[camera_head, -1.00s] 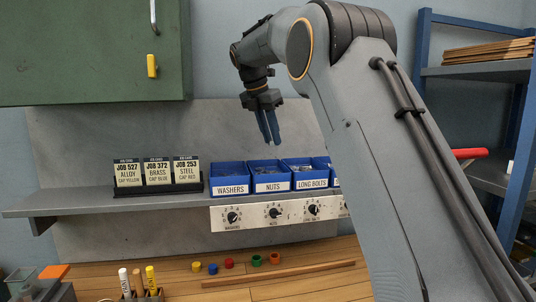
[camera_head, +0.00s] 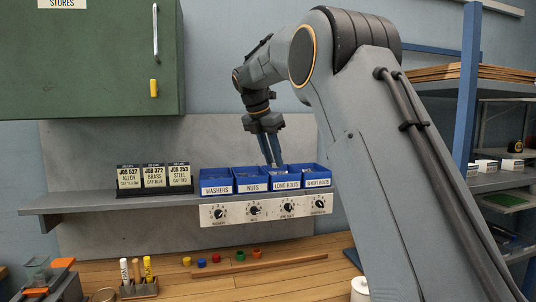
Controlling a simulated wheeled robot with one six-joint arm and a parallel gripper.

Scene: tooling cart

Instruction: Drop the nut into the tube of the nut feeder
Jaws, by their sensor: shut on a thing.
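My gripper (camera_head: 273,163) points down at the blue bins on the shelf, its fingertips at the back of the nuts bin (camera_head: 252,187) and long bolts bin (camera_head: 286,184). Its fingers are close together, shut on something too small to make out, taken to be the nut. From this view I cannot tell whether the tips are inside a bin or behind it. A device with an orange part and a clear box (camera_head: 38,274) stands at the lower left edge, partly cut off. I cannot tell whether it is the nut feeder, and no tube shows clearly.
The shelf (camera_head: 100,199) also holds job cards (camera_head: 154,177), a washers bin (camera_head: 216,190) and a short bolts bin (camera_head: 317,183). A knob panel (camera_head: 265,209) hangs below. Coloured caps and a marker holder (camera_head: 139,288) are on the wooden bench. A green cabinet (camera_head: 100,70) hangs upper left.

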